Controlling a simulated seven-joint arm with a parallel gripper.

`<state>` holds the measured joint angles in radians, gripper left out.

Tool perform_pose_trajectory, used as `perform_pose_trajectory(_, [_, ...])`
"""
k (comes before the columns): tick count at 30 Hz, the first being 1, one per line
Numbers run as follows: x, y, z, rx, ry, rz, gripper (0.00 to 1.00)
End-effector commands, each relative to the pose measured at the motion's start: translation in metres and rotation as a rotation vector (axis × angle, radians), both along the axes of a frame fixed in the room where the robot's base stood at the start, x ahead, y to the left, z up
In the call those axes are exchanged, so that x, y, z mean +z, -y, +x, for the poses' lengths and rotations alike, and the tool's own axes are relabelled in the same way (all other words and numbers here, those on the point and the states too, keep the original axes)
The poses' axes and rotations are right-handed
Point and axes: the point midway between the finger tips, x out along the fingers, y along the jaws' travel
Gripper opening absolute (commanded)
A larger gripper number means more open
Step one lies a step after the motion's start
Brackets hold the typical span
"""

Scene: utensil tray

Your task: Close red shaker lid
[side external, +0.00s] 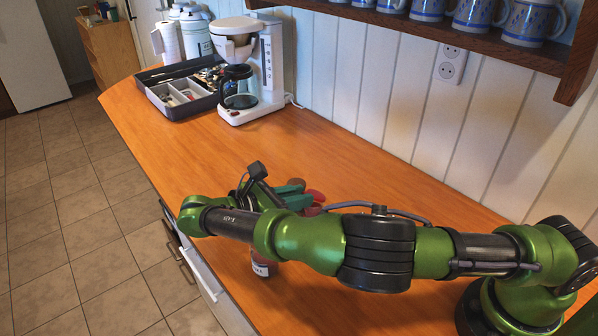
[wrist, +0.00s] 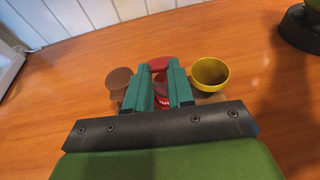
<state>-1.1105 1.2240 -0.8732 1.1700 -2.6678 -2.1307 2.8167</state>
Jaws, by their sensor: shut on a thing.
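The red shaker lid (wrist: 158,64) shows between and just past the green fingertips of my gripper (wrist: 157,78) in the wrist view. My gripper is shut on it. More of the red shaker (wrist: 163,103) shows lower down between the fingers, partly hidden by them. In the side view, my gripper (side external: 293,193) is over the counter, and red parts (side external: 315,196) show at its tips. A labelled jar body (side external: 262,267) shows beneath my arm, with most of it hidden. I cannot tell how far the lid is from closed.
A yellow open-topped cup (wrist: 210,74) stands right of the fingers and a brown round-topped container (wrist: 120,80) left, both close. A coffee maker (side external: 246,70) and a utensil tray (side external: 160,105) stand at the far end. The wooden counter (side external: 200,150) between is clear.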

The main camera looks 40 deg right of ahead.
Motion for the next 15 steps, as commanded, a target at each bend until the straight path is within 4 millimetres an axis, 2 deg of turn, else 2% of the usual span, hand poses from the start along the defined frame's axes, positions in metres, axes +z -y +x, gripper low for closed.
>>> perform_pose_trajectory(15, [-0.0082,-0.0035,0.0002,0.000,-0.008,-0.101,0.00])
